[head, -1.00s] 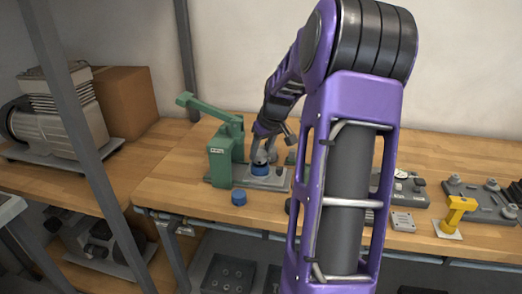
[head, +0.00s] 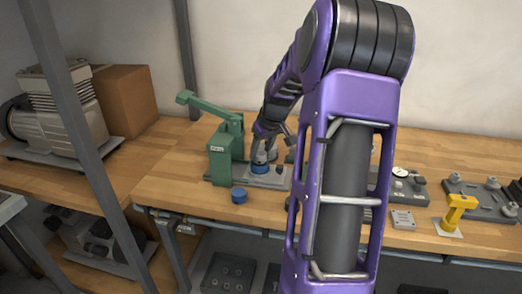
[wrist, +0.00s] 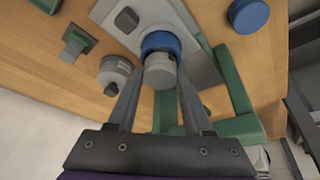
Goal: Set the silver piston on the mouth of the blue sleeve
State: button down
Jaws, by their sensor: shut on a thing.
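The silver piston (wrist: 160,73) is between the two fingers of my gripper (wrist: 158,84), which is shut on it. The blue sleeve (wrist: 160,43) stands on a grey base plate (wrist: 190,55). In the wrist view the piston overlaps the sleeve's near edge; I cannot tell whether it touches the mouth or hangs just above it. In the head view my gripper (head: 264,155) is right over the blue sleeve (head: 259,169), and the piston is mostly hidden by the fingers.
A green press (head: 221,155) with a raised lever stands left of the sleeve. A loose blue cap (head: 239,196) lies near the table's front edge. A grey knobbed part (wrist: 115,75) stands close beside one finger. A yellow stand (head: 455,212) is far right.

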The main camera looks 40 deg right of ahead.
jog(key=shift+f, duration=0.55)
dwell(1.4)
grip_release()
dwell(0.5)
jog(key=shift+r+p, duration=2.3)
jog(key=shift+r, duration=1.25)
